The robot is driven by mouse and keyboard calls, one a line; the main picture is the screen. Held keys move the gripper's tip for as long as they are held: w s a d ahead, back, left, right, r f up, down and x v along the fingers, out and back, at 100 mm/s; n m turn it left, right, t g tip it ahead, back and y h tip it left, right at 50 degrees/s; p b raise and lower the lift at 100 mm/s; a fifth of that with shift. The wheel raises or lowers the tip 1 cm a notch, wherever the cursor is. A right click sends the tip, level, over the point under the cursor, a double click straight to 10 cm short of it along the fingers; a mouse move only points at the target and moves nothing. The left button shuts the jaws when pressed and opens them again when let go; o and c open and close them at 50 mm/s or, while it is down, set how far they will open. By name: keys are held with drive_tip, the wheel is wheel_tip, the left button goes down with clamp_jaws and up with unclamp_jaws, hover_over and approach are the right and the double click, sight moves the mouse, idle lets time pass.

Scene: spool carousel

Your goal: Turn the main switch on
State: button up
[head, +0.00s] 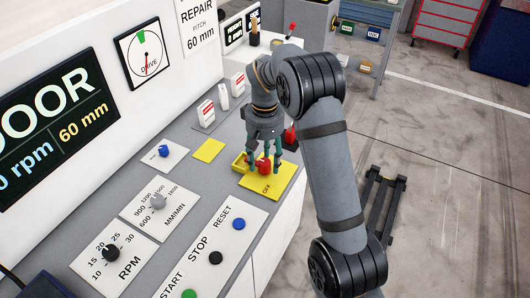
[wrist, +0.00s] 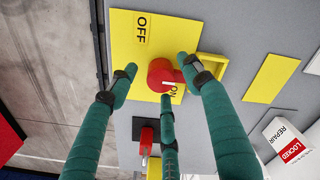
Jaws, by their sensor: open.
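The main switch is a red knob (head: 264,166) on a yellow plate (head: 273,185) marked OFF at its near edge in the head view. In the wrist view the knob (wrist: 160,74) sits between an OFF label and a partly covered ON label on the plate (wrist: 125,50). In the wrist view my gripper's fingertips (wrist: 158,78) stand on several sides of the knob; contact is unclear.
A yellow bracket (wrist: 213,67) stands at the plate's edge, close to one finger. A red and black part (wrist: 146,134) is beyond it on the panel. A blank yellow plate (head: 209,150), a blue knob (head: 164,151) and dials lie left. Push buttons (head: 215,257) are in front.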

sight(265, 162)
wheel_tip(265, 162, up, 12)
idle(0.4)
drive_tip(key=shift+f, duration=0.2)
wheel_tip(265, 162, down, 12)
drive_tip(key=shift+r, duration=0.1)
idle(0.5)
idle(0.3)
